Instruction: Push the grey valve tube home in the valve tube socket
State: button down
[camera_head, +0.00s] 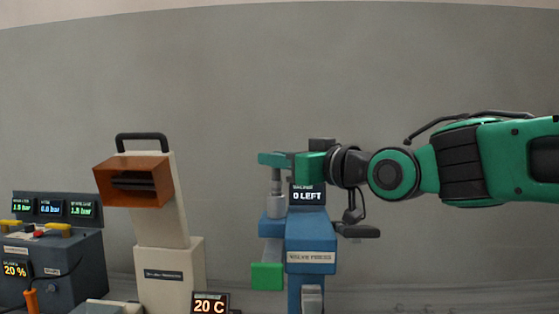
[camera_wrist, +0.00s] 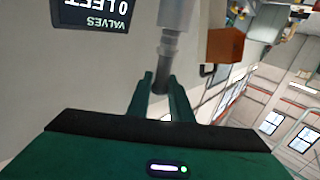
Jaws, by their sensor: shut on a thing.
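My gripper (camera_wrist: 160,80) is shut on the grey valve tube (camera_wrist: 166,48), with one green finger on each side of its dark end. In the head view my gripper (camera_head: 266,159) sits level at the top of the blue valve press (camera_head: 311,256), and the tube (camera_head: 276,182) hangs upright beneath it. Below the gripped end is a wider light grey cylinder (camera_head: 277,203), just above the blue part of the press; it also shows in the wrist view (camera_wrist: 176,14). I cannot tell where tube ends and socket begins, nor how deep the tube sits.
A display reading "0 LEFT" (camera_head: 308,195) stands close right of the tube. A green block (camera_head: 267,276) is low on the press's left. Further left are a beige machine with an orange hopper (camera_head: 133,181) and a dark control box (camera_head: 70,262). A "20 C" display (camera_head: 209,304) stands in front.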

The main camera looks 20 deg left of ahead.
jog(key=shift+f, duration=1)
jog(key=c, duration=1.5)
grip_release()
jog(key=shift+f, duration=0.1)
jog(key=v, duration=1)
jog(key=shift+s+d, duration=0.2)
jog(key=shift+d, duration=0.1)
jog(key=shift+s, duration=0.1)
